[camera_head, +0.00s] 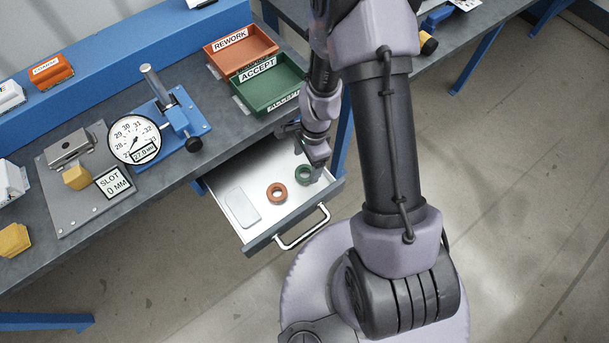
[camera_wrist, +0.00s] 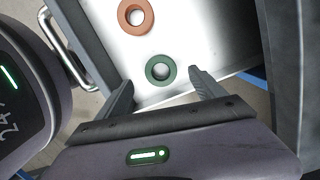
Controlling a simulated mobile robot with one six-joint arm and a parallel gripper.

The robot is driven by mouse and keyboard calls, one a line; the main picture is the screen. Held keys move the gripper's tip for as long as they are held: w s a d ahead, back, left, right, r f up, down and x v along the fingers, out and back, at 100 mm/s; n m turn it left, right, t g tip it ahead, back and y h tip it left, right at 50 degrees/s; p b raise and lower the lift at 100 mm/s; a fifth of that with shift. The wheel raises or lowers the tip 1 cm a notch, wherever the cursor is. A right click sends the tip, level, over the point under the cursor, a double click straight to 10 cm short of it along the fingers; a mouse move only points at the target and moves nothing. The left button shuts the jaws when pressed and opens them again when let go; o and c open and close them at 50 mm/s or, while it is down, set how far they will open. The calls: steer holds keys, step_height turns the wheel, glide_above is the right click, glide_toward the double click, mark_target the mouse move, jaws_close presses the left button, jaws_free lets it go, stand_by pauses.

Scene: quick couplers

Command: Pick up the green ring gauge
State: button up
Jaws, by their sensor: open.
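The green ring gauge (camera_head: 303,174) lies flat in the open drawer (camera_head: 262,220), near its right end. In the wrist view the green ring gauge (camera_wrist: 160,70) shows whole, with its centre hole facing the camera. My gripper (camera_head: 310,165) is over the right part of the drawer, close to the ring and partly covering it in the head view. In the wrist view my gripper (camera_wrist: 158,84) is open and empty. Its two fingers are spread on either side of the green ring and do not appear to touch it.
An orange-brown ring (camera_head: 277,193) lies left of the green one in the drawer, beside a grey plate (camera_head: 242,208). The drawer handle (camera_head: 303,228) sticks out in front. A red REWORK tray (camera_head: 240,48) and a green ACCEPT tray (camera_head: 268,84) stand on the bench above.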

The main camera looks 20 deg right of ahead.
mark_target(304, 176)
step_height(304, 176, down, 6)
steer(key=b, duration=0.3)
steer(key=shift+a+r+b, duration=0.15)
steer(key=shift+r+b, duration=0.05)
steer(key=shift+b, duration=0.15)
steer(key=shift+r, duration=0.15)
jaws_close()
steer(key=shift+r+p, duration=0.15)
steer(key=shift+p, duration=0.15)
step_height(304, 176, up, 10)
steer(key=p, duration=0.5)
steer(key=c, duration=0.7)
jaws_free()
steer(key=c, duration=0.7)
